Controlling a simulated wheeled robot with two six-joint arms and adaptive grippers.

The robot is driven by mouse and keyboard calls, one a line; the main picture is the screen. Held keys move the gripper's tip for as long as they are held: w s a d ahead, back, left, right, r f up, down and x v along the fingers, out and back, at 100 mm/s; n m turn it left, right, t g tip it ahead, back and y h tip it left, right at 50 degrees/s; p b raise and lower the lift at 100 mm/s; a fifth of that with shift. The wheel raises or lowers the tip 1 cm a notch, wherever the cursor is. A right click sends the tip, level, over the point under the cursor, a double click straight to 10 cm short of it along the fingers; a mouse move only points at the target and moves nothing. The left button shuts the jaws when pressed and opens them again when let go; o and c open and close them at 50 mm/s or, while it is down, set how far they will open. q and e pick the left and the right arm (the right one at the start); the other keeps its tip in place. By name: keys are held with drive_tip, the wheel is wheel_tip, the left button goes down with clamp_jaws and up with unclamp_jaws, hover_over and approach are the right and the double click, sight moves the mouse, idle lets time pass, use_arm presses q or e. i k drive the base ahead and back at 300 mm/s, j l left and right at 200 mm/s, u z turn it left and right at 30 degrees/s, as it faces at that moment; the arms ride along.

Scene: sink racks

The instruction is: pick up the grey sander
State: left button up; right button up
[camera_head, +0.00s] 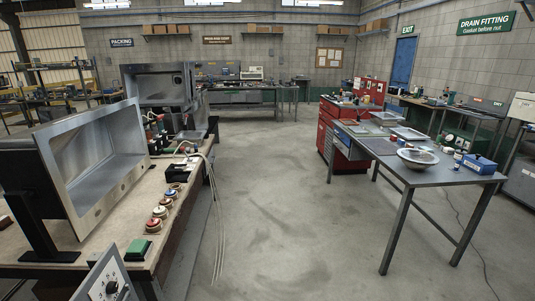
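I cannot make out a grey sander for certain in the head view; small items on the far benches are too small to tell. Neither of my grippers shows. The left workbench (113,223) carries a large tilted steel sink (97,160) on a black stand. A green block (138,249) lies near its front edge, with several round tins (159,212) behind it and a black box (178,170) farther back.
A grey metal table (385,163) stands at the right with a round bowl (417,157) and a blue box (479,164). A red cabinet (325,131) stands behind it. Pale hoses (214,200) hang off the left bench. The concrete floor between is open.

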sight(157, 137)
drive_tip(key=i+l, duration=0.15)
drive_tip(key=i, duration=0.5)
drive_tip(key=i+l, duration=0.15)
drive_tip(key=i, duration=0.55)
drive_tip(key=i+u, duration=0.35)
drive_tip(key=i, duration=0.25)
drive_tip(key=i+l+u, duration=0.2)
drive_tip(key=i+u, duration=0.15)
drive_tip(key=i, duration=0.2)
drive_tip(key=i+l+u, duration=0.35)
drive_tip(key=i, duration=0.2)
drive_tip(key=i+l+u, duration=0.3)
drive_tip(key=i+l, duration=0.2)
